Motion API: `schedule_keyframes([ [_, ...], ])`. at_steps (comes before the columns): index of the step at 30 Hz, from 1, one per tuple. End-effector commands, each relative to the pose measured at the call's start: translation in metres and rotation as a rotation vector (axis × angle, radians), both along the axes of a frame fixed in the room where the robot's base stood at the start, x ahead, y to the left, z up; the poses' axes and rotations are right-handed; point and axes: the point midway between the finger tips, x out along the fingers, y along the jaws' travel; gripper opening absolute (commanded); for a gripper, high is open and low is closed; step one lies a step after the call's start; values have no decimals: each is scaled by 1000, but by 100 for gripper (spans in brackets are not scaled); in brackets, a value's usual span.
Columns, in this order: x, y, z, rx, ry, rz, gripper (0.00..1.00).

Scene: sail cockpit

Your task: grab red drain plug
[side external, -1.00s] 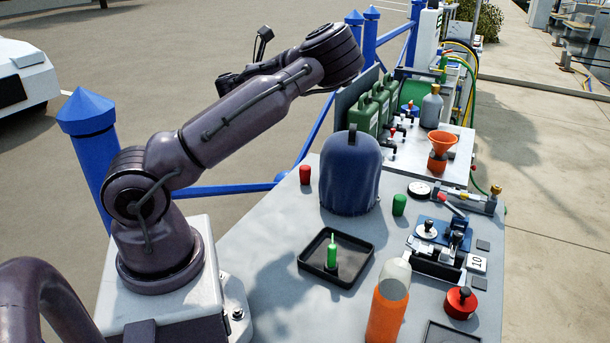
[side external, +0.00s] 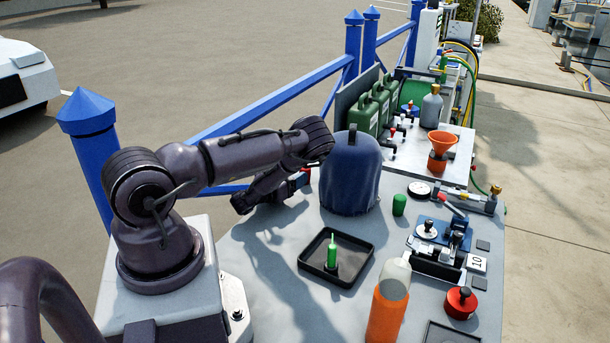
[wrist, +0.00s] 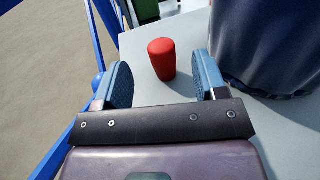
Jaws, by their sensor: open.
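The red drain plug (wrist: 161,60) is a short upright cylinder on the grey table. In the wrist view it shows in the gap between my blue-padded fingers, slightly nearer the right one, with clear space on both sides. In the side view only a bit of the red plug (side external: 307,171) shows at my gripper's end; the rest is hidden. My gripper (wrist: 162,78) is open and empty. In the side view my gripper (side external: 298,181) is low over the table's far left edge, pointing at the plug.
A large blue covered shape (side external: 350,175) stands close right of the plug. A black tray (side external: 312,262) with a green item and an orange bottle (side external: 387,305) stand nearer. Blue railing (side external: 270,100) runs behind.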

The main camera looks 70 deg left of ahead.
Motion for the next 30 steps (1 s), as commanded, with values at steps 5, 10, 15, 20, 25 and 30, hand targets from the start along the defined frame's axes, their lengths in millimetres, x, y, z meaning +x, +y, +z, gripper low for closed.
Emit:
schedule_keyframes([
  [5,17,10,-6,1,-3,-1,65],
  [10,26,15,-6,1,-1,0,65],
  [15,48,27,-4,2,-5,-2,65],
  [20,63,37,-4,2,-3,-1,65],
  [25,65,38,-5,1,0,0,65],
  [30,65,38,-5,1,0,-1,49],
])
